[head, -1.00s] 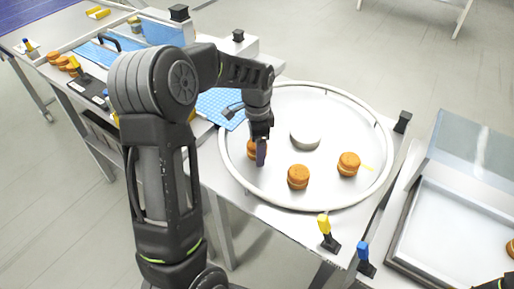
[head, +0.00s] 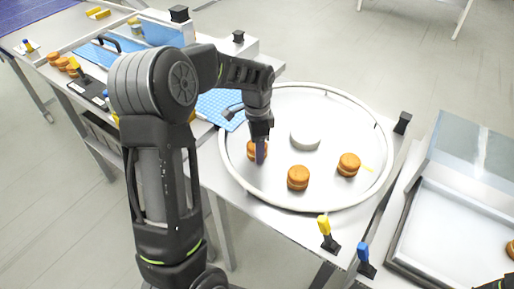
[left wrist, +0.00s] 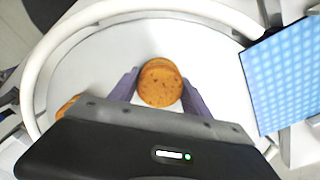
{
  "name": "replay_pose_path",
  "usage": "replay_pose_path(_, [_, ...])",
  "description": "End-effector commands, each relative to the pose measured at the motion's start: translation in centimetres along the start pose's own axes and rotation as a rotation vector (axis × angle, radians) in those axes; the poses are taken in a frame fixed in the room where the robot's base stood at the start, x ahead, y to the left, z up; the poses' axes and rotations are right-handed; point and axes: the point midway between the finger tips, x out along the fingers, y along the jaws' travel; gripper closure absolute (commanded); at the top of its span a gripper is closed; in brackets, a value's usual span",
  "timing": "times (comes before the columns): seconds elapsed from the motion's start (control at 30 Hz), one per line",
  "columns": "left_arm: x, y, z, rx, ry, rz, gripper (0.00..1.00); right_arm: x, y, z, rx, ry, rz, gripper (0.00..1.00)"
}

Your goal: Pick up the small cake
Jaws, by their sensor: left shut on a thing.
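A small round orange-brown cake (head: 251,151) stands at the left side of the round white turntable (head: 318,192). My left gripper (head: 260,158) reaches down from above and is shut on this cake, its purple fingers on either side. In the left wrist view the cake (left wrist: 159,84) shows from above between the fingertips. Two similar cakes, one at the front (head: 298,178) and one at the right (head: 349,164), stand apart on the turntable. I cannot see clear space under the held cake. My right gripper is not in view.
A low white hub (head: 305,139) stands mid-turntable. A blue gridded mat (head: 218,106) lies behind my left arm. Yellow (head: 324,224) and blue (head: 363,251) levers stand at the front edge. A framed tray (head: 450,235) is at the right.

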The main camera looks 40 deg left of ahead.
Motion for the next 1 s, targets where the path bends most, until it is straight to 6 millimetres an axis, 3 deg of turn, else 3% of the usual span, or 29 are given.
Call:
replay_pose_path(0.27, [-2.5, -0.1, -0.1, 0.000, 0.003, -0.005, 0.62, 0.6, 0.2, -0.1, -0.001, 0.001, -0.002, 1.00])
replay_pose_path(0.63, [-9.1, -0.1, -0.1, 0.000, 0.002, -0.003, 0.62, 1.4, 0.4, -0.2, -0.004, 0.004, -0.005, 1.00])
replay_pose_path(1.0, [-10.0, 0.0, 0.0, 0.000, 0.000, 0.000, 0.62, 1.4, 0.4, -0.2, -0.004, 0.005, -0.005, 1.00])
